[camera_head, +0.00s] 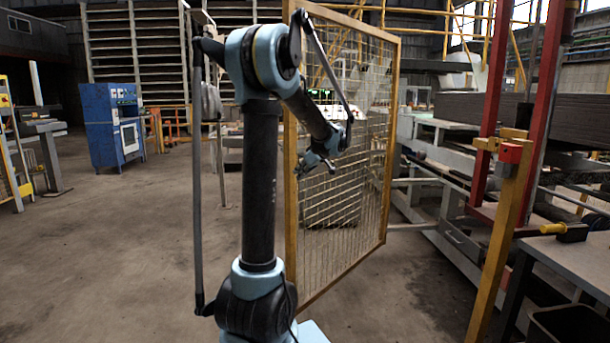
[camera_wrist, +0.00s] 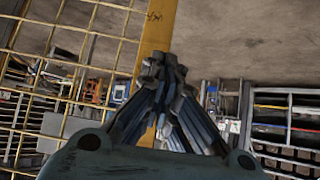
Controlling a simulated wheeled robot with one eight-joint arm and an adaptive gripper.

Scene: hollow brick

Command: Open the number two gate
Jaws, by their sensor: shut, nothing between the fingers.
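The gate (camera_head: 390,150) is a tall yellow-framed wire mesh panel in the middle of the head view. It stands at an angle, with a wide gap between its right edge and the yellow post (camera_head: 497,245). My gripper (camera_head: 300,168) is in front of the mesh, near the gate's left frame bar. In the wrist view my gripper (camera_wrist: 165,65) is shut and empty, its fingertips overlapping the yellow frame bar (camera_wrist: 158,32). The mesh (camera_wrist: 65,50) is left of the fingers. I cannot tell whether they touch the bar. No gate number is legible.
A red box (camera_head: 510,153) sits on the yellow post. Machinery with red uprights (camera_head: 492,110) and a grey table (camera_head: 570,258) fill the right side. A blue cabinet (camera_head: 101,125) stands at the back left. The concrete floor at left is open.

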